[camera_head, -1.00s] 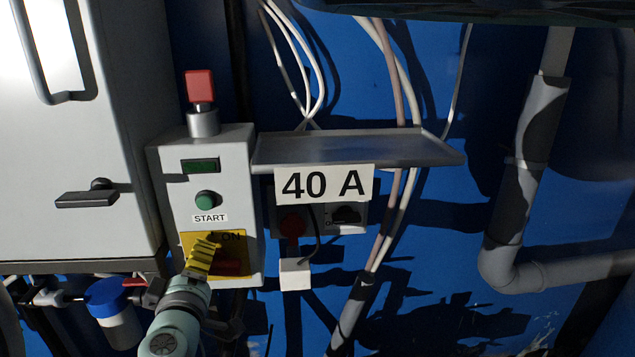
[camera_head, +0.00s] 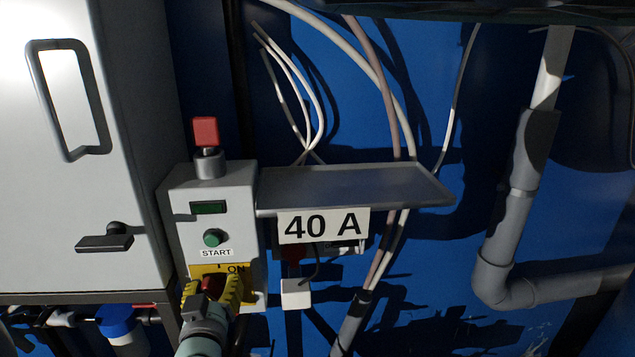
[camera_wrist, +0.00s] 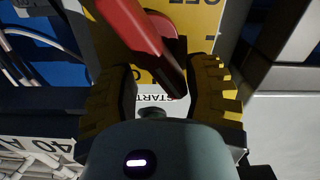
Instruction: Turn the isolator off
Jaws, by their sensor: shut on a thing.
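The isolator is a red handle (camera_head: 214,284) on a yellow plate (camera_head: 238,269) marked ON, low on the front of a grey box (camera_head: 240,190). My gripper (camera_head: 212,292) is at the handle and covers most of it in the head view. In the wrist view my gripper (camera_wrist: 158,92) has one yellow-padded finger on each side of the red handle (camera_wrist: 145,40), shut on it. The handle lies slanted across that picture. The yellow plate (camera_wrist: 200,22) shows behind it, with part of the word OFF upside down.
Above the isolator are a green START button (camera_head: 212,238), a small display (camera_head: 209,207) and a red-topped fitting (camera_head: 206,131). A grey shelf (camera_head: 350,190) with a 40 A sign (camera_head: 323,225) juts out to the right. A white cabinet (camera_head: 120,200) stands close on the left.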

